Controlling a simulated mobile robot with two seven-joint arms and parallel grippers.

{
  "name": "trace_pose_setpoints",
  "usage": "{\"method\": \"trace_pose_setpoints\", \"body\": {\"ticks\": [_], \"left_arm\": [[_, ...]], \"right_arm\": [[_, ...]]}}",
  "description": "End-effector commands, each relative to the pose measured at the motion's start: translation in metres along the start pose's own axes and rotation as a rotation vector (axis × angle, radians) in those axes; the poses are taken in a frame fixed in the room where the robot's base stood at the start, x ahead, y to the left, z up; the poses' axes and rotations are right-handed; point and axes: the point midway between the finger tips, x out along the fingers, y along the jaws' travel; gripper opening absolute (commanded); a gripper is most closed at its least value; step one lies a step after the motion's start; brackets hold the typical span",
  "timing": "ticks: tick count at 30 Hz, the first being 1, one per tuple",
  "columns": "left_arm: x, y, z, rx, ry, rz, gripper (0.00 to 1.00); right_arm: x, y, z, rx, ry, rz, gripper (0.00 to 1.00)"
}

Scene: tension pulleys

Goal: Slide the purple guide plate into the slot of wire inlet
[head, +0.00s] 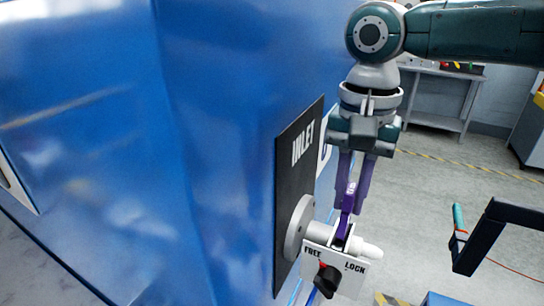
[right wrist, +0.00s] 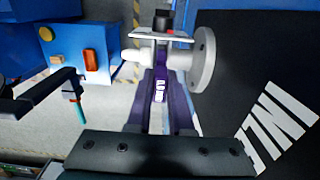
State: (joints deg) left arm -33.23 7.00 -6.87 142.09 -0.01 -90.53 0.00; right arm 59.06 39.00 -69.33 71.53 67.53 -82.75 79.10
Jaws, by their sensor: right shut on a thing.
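The wire inlet (head: 299,229) is a white round flange with a short cylinder, on a black panel (head: 291,200) marked INLET. Its front plate (head: 345,265) reads FREE and LOCK and carries a black knob (head: 327,280). My right gripper (head: 352,205) points down over the cylinder, shut on the purple guide plate (head: 347,203). The plate stands upright between the fingers, and its lower end meets the top of the inlet. In the right wrist view the plate (right wrist: 160,88) shows between the fingers, in line with the inlet (right wrist: 203,60). How deep it sits in the slot is hidden. My left gripper is out of view.
A large blue cabinet (head: 235,120) fills the left, close to the gripper. A black bracket (head: 487,235) and a teal-handled tool (head: 458,218) are at the right. A grey table (head: 440,95) stands at the back. Open floor lies between.

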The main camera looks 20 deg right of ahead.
Motion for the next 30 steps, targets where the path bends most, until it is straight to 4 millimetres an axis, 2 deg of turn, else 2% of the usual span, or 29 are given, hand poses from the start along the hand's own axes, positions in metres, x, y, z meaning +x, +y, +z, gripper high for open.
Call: {"method": "trace_pose_setpoints", "body": {"ticks": [19,30], "left_arm": [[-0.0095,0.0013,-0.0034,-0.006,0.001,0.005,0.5],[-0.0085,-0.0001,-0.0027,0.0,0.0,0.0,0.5]], "right_arm": [[-0.0011,0.0,-0.0002,0.001,0.0,0.0,0.0],[0.0007,0.0,-0.0002,0.001,0.0,0.0,0.0]]}}
